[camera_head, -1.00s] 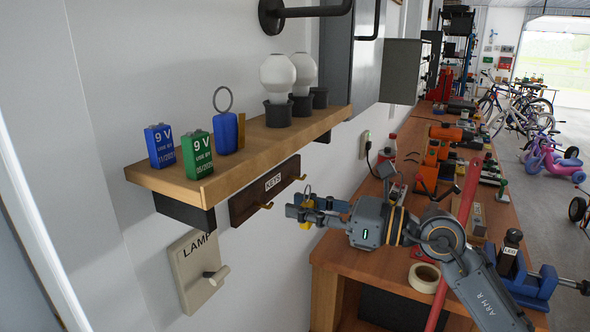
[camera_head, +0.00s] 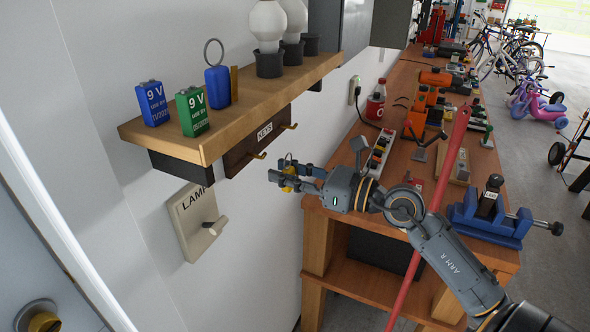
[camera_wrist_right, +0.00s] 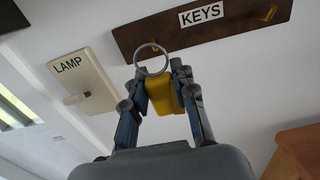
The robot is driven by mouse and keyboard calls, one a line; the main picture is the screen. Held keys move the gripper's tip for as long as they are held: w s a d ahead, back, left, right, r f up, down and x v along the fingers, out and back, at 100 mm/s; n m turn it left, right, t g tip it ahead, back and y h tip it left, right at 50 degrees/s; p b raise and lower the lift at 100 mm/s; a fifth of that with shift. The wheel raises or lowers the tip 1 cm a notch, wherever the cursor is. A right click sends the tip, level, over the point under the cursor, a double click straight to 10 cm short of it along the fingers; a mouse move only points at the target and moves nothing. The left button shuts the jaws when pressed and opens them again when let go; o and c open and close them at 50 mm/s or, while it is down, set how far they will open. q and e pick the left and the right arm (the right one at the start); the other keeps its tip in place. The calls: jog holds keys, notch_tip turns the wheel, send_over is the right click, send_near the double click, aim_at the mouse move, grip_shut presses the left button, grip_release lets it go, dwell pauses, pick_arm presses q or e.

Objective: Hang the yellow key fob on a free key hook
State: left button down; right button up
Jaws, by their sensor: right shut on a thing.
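My right gripper (camera_head: 284,178) is shut on the yellow key fob (camera_wrist_right: 161,94). The fob's metal ring (camera_wrist_right: 151,60) stands up past the fingertips in the right wrist view. In the head view the fob (camera_head: 290,184) is mostly hidden by the fingers. The dark wooden key rack (camera_head: 244,152), labelled KEYS, is on the wall under the shelf. Its brass hooks, one near (camera_head: 258,156) and one far (camera_head: 290,126), hold nothing that I can see. The fob is apart from the rack, below and to the right of the near hook. My left gripper is not in view.
The wooden shelf (camera_head: 220,131) above the rack holds two 9 V batteries, a blue key fob (camera_head: 217,86) with a ring, and bulbs. A LAMP switch plate (camera_head: 186,222) is on the wall below. The workbench (camera_head: 340,206) stands to the right.

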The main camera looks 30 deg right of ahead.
aim_at(248, 163)
jog(key=shift+p+x, duration=1.1)
jog(key=shift+x, duration=1.7)
jog(key=shift+w+a+f, duration=0.15)
jog(key=shift+f, duration=0.8)
jog(key=o, duration=0.9)
jog(key=shift+o, duration=0.9)
jog(key=shift+w+a, duration=0.1)
jog(key=shift+w, duration=0.05)
jog(key=shift+w+a, duration=0.1)
jog(key=shift+w, duration=0.1)
jog(key=shift+w, duration=0.25)
jog(key=shift+v, duration=4)
